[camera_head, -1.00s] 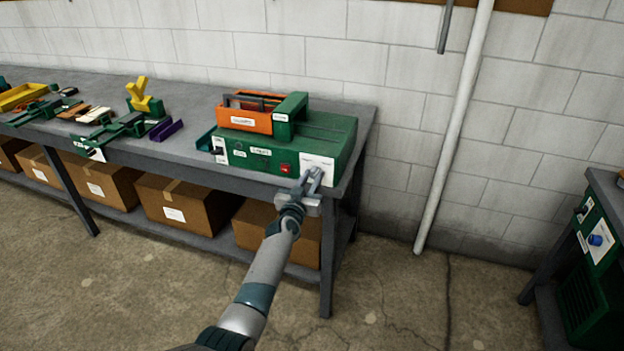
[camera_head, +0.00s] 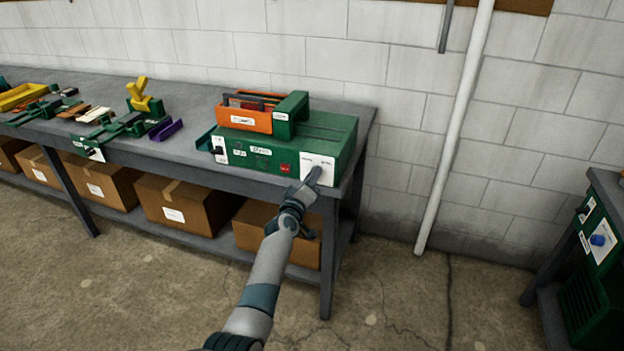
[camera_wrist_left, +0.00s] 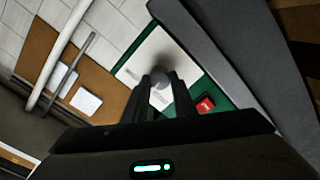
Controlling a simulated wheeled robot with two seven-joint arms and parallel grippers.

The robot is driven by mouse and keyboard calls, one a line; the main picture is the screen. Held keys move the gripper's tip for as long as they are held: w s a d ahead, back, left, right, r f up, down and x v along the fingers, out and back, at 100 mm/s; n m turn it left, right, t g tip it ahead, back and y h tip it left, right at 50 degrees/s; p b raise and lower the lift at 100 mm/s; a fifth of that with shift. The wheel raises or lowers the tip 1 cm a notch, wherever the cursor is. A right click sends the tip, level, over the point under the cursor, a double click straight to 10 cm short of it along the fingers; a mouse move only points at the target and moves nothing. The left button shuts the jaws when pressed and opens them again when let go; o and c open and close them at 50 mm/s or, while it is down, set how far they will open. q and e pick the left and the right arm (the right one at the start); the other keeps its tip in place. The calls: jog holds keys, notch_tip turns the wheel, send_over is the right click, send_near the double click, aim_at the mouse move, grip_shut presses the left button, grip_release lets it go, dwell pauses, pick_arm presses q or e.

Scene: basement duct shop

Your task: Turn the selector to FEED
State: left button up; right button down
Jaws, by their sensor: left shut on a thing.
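The green machine (camera_head: 335,138) stands on the right end of the workbench. A white selector plate (camera_head: 327,163) with small dark lettering is on the right of its front face. My left gripper (camera_head: 313,177) is at this plate, its fingers pointing into it. In the left wrist view the grey selector knob (camera_wrist_left: 160,80) sits between the fingertips on the white plate (camera_wrist_left: 150,52), and the gripper is shut on it. The fingers cover the knob in the head view, and the lettering is too small to read. My right gripper is not in view.
A red button (camera_head: 285,168) is just left of the plate. An orange tool box (camera_head: 243,121) rests on the machine. The workbench (camera_head: 185,147) carries several tools and trays, with cardboard boxes below. Another green machine (camera_head: 603,245) with a blue knob is at the right.

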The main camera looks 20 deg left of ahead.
pick_arm(q)
jog(key=shift+n, duration=3.7)
jog(key=shift+f, duration=0.1)
jog(key=o, duration=1)
jog(key=shift+o, duration=0.2)
jog(key=shift+s, duration=0.2)
